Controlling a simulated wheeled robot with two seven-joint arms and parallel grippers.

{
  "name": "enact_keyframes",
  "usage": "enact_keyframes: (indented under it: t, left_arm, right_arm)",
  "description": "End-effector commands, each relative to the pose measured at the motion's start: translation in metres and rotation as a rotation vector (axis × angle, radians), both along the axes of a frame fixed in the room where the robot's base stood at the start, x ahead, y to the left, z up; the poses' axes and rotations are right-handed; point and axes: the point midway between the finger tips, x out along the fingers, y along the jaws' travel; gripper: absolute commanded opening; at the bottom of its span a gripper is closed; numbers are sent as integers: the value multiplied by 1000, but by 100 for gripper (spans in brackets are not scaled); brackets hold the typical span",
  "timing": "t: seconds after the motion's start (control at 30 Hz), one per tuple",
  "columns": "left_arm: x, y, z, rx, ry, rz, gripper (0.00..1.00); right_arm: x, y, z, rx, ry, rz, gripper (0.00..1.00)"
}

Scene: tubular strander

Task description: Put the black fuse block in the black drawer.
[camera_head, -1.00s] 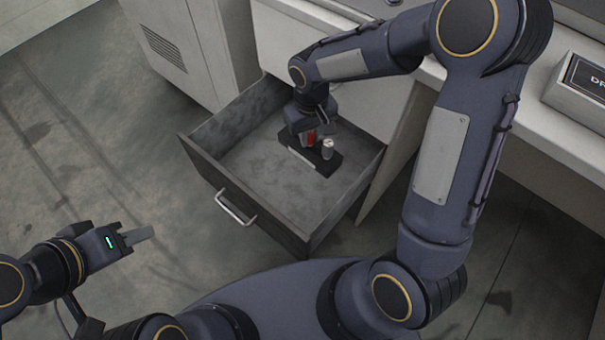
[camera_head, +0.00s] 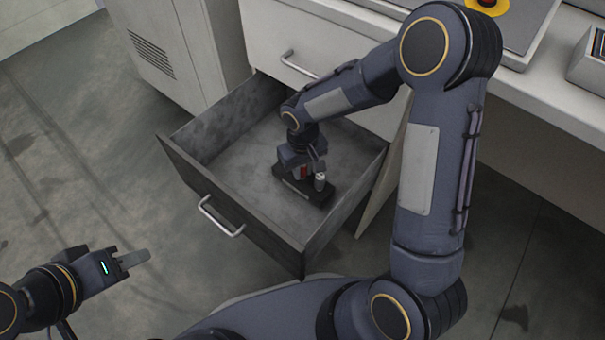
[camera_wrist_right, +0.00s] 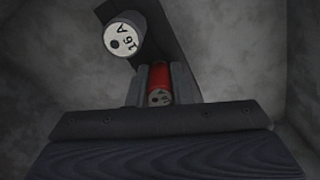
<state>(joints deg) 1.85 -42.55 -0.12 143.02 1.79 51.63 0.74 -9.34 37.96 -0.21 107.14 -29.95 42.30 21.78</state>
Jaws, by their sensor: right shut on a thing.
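The black fuse block (camera_head: 322,195) is inside the open drawer, low over its grey floor. It carries a red fuse (camera_wrist_right: 159,82) and a white-capped fuse marked 16 A (camera_wrist_right: 124,36). My right gripper (camera_head: 304,172) reaches down into the drawer and is shut on the block at its red fuse; in the right wrist view its fingers (camera_wrist_right: 160,88) stand on both sides of that fuse. I cannot tell whether the block touches the floor. The black drawer (camera_head: 268,240) has a dark front with a metal handle. My left gripper (camera_head: 132,260) is outside the drawer, empty; its finger gap is unclear.
A closed drawer with a handle (camera_head: 299,66) is above and behind the open one. A light cabinet (camera_head: 208,50) stands to the left. A counter (camera_head: 540,100) extends right. The left part of the drawer floor (camera_head: 235,150) is clear.

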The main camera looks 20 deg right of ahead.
Motion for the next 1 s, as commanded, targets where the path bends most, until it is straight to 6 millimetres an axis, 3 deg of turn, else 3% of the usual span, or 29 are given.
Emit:
enact_keyframes:
  t: [0.07, 0.43, 0.47, 0.6, 1.0]
  left_arm:
    - [0, 0, -7, 0, 0, 0, 36]
    - [0, 0, -9, 0, 0, 0, 36]
    - [0, 0, -9, 0, 0, 0, 36]
    - [0, 0, -8, 0, 0, 0, 36]
    - [0, 0, -2, 0, 0, 0, 36]
  right_arm:
    - [0, 0, -13, -1, 0, 0, 0]
    - [0, 0, -16, 0, -2, 0, 0]
    - [0, 0, -16, 0, -1, 0, 21]
    - [0, 0, -15, 0, -1, 0, 39]
    - [1, 0, -6, -1, -2, 0, 41]
